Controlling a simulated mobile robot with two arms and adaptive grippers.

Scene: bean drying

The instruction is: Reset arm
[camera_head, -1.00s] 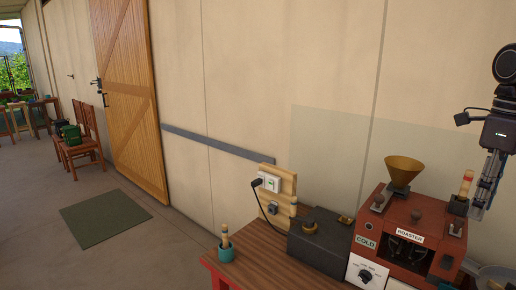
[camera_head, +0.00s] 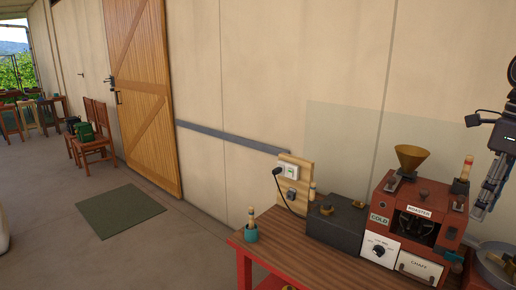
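My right gripper (camera_head: 485,200) hangs at the right edge of the head view, pointing down beside the red roaster. Its fingers are seen edge-on and partly blend together, so I cannot tell whether they are open or shut. No held object shows in it. My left gripper is not in view. The red roaster (camera_head: 452,238), with a brass funnel (camera_head: 410,157) on top, stands on the wooden table (camera_head: 285,235).
The wooden door (camera_head: 142,95), green mat (camera_head: 120,210) and chair (camera_head: 93,140) are at left. The floor between mat and table is clear.

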